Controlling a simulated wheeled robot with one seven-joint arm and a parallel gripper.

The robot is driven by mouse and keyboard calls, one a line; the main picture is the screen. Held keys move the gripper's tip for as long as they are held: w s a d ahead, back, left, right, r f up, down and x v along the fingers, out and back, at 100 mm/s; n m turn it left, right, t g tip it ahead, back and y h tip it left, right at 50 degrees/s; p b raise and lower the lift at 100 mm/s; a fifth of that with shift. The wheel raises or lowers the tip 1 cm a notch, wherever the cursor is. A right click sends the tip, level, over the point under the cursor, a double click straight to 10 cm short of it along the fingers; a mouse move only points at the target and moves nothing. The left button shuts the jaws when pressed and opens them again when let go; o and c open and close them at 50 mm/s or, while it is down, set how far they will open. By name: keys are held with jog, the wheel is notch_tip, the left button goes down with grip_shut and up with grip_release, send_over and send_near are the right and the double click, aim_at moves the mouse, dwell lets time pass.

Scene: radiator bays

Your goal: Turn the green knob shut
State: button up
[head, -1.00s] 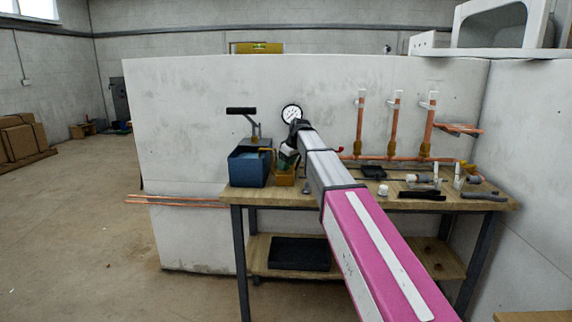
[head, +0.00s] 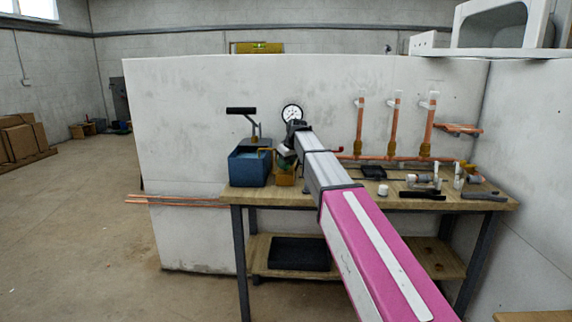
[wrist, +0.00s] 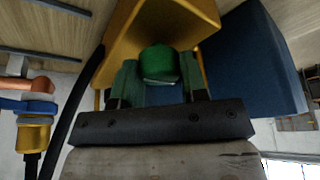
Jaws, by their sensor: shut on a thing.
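The green knob (wrist: 160,64) shows in the wrist view between the two fingers of my gripper (wrist: 158,80), in front of a yellow-orange block (wrist: 150,22). My gripper is shut on the knob, with a finger on each side. In the head view my gripper (head: 287,160) is at the block (head: 285,180), beside the blue tank. My wrist and fingers largely hide the knob there, and I cannot read how far it is turned.
The blue tank (head: 249,168) with a black-handled lever stands just left of the block. A pressure gauge (head: 292,113) sits behind my wrist. Copper pipes (head: 395,125) stand along the wall to the right. Fittings and tools lie on the right of the bench (head: 350,195).

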jog(key=o, duration=0.9)
jog(key=v, duration=1)
jog(key=shift+s+r, duration=0.2)
jog(key=shift+r, duration=0.15)
